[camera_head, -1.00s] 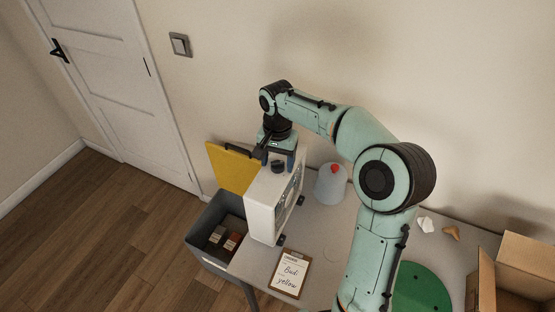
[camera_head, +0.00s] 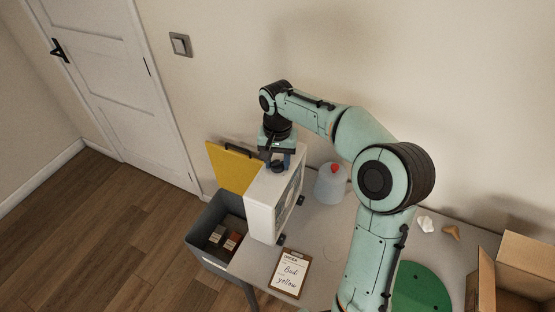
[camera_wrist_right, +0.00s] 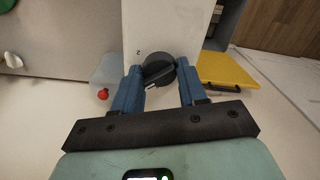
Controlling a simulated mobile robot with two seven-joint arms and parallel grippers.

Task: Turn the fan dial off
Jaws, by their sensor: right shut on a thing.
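The fan (camera_head: 262,205) is a white box standing at the left end of the table, with its grille on the right side. Its black dial (camera_head: 277,166) sits on top and also shows in the right wrist view (camera_wrist_right: 158,70). My right gripper (camera_head: 277,160) is over the top of the fan, and its blue fingers (camera_wrist_right: 158,88) stand on both sides of the dial, shut on it. The dial's pointer mark is too small to read surely. My left gripper is not in view.
A grey bottle with a red cap (camera_head: 331,184) stands right of the fan. A yellow panel (camera_head: 232,168) is behind it, and a grey bin (camera_head: 208,222) is at its left. A clipboard (camera_head: 290,274) lies in front. A cardboard box (camera_head: 520,270) is far right.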

